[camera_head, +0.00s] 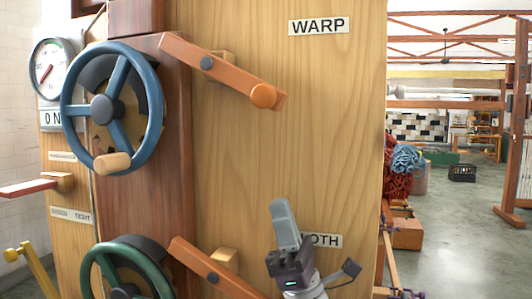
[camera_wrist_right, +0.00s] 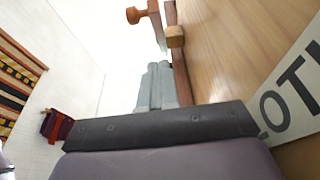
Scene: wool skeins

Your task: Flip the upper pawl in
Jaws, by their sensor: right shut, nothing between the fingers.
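The upper pawl (camera_head: 225,72) is an orange-brown wooden bar below the WARP label. It slopes down to the right from its upper left end, with a dark pivot pin and a round orange knob (camera_head: 264,96) near its lower right end. A pale wooden block sits behind it. My right gripper (camera_head: 281,206) is below the knob, apart from it, pointing up with its fingers shut and empty. In the right wrist view its closed grey fingers (camera_wrist_right: 157,85) point toward a bar with an orange-brown knob (camera_wrist_right: 134,15), apparently the upper pawl. My left gripper is not in view.
The lower pawl (camera_head: 213,270) is left of my right gripper, partly cut off. A blue handwheel (camera_head: 153,115) and a green handwheel (camera_head: 160,262) stand at left. A partly covered label (camera_head: 325,241) is behind my gripper. The board between the pawls is clear.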

